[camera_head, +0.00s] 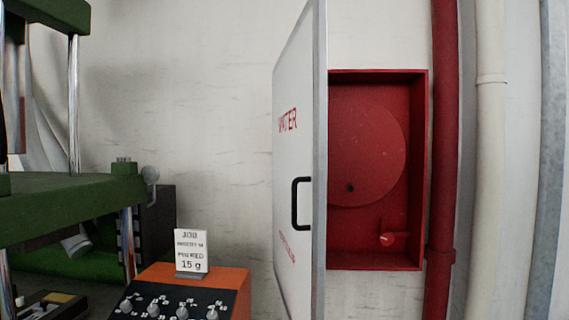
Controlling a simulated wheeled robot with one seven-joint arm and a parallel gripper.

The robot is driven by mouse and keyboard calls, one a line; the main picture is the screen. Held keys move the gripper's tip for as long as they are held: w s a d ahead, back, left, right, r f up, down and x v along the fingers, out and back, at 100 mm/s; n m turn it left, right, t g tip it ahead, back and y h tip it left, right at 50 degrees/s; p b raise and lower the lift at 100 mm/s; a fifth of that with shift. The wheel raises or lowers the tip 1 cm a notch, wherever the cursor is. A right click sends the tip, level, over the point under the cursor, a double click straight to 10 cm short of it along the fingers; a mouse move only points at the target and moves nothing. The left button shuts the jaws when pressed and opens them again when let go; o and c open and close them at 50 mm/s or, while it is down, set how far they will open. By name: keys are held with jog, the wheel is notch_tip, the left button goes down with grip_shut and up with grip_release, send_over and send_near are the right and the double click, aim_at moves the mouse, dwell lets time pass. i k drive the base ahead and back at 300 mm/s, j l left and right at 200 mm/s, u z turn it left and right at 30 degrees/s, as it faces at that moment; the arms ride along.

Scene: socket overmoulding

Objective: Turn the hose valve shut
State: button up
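A red hose cabinet (422,160) is set on the white wall, with a large red round reel (370,140) inside. A small valve with a red handle (389,239) sits low at the right inside the cabinet. Its exact turn position is too small to tell. The white cabinet door (300,80) stands open, swung out toward me, with red lettering and a black pull handle (296,203). The door hides the cabinet's left part. My gripper is not in view.
A red pipe (444,130) and pale pipes (490,150) run upright to the right of the cabinet. An orange control box (240,280) with several knobs and a sign card (191,250) stands front left. A green machine (60,210) fills the left edge.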

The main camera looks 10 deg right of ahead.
aim_at(386, 238)
jog(key=i+l+z, duration=0.1)
jog(key=i+z, duration=0.5)
jog(key=i, duration=1.15)
jog(key=l+z, duration=0.05)
